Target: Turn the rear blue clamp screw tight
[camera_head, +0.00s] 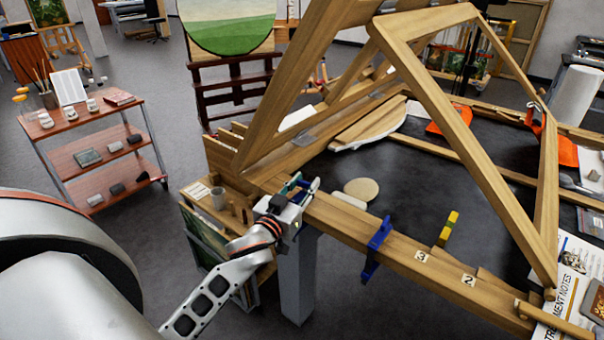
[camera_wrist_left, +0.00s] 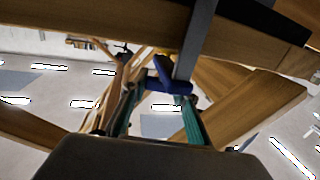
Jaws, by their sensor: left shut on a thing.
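My left gripper (camera_head: 298,187) is at the left end of the front wooden rail, its teal fingers at the rail's edge. In the left wrist view the gripper (camera_wrist_left: 161,95) has its fingers on either side of a blue clamp part (camera_wrist_left: 172,82), which sits by a grey bar (camera_wrist_left: 197,38). I take this as the rear blue clamp; in the head view the gripper mostly hides it, and its screw cannot be made out. Another blue clamp (camera_head: 377,241) stands on the same rail, to the right of the gripper and apart from it. My right gripper is not in view.
A tilted wooden frame (camera_head: 462,135) rises over the dark table top (camera_head: 400,180). A cart (camera_head: 92,131) stands at the left, with open floor between.

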